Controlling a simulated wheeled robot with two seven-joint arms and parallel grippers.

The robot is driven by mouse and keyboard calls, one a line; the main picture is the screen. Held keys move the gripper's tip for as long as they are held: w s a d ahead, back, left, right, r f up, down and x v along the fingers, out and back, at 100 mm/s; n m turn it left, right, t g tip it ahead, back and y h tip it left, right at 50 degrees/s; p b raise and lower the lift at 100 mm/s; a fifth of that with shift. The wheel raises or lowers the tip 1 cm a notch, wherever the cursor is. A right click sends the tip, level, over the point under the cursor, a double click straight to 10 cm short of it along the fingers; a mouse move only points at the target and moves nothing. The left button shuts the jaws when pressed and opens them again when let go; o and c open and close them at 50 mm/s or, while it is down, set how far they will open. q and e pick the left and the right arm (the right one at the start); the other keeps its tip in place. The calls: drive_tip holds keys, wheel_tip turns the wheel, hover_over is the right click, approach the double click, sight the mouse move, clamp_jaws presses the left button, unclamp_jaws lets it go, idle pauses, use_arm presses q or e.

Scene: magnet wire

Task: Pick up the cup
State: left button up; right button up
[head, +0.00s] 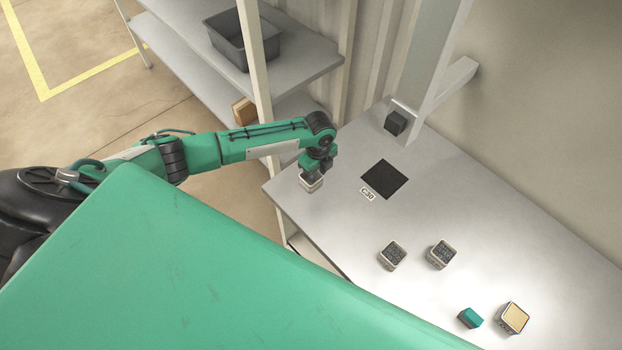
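A small square light-rimmed cup (311,183) stands at the left edge of the grey table, or just above it; I cannot tell which. My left gripper (313,171) points down right at this cup from above and hides part of it. The fingers are too small and covered to show whether they are open or shut on it. Two similar square cups with dark contents, one (392,256) and another (441,255), stand further right. A third with a yellow top (513,318) stands near the lower right. My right gripper is out of view.
The table (480,215) holds a black square (384,179) with a label (368,194) reading C30, a dark block (395,122) by a white post, and a teal block (470,317). A shelf (290,65) with a grey bin (228,42) stands behind my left arm.

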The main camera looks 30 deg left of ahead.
use_arm(q)
clamp_jaws()
drive_tip(key=shift+r, duration=0.1)
wheel_tip(320, 180, up, 20)
drive_tip(key=b, duration=0.3)
drive_tip(key=s+d+r+n, duration=0.1)
drive_tip(key=s+n, duration=0.4)
drive_tip(key=n, duration=0.6)
drive_tip(key=s+d+n, duration=0.3)
drive_tip(key=s+n, duration=0.3)
drive_tip(key=n, duration=0.4)
drive_tip(key=shift+d+r+n, duration=0.35)
drive_tip(key=shift+r+n, duration=0.05)
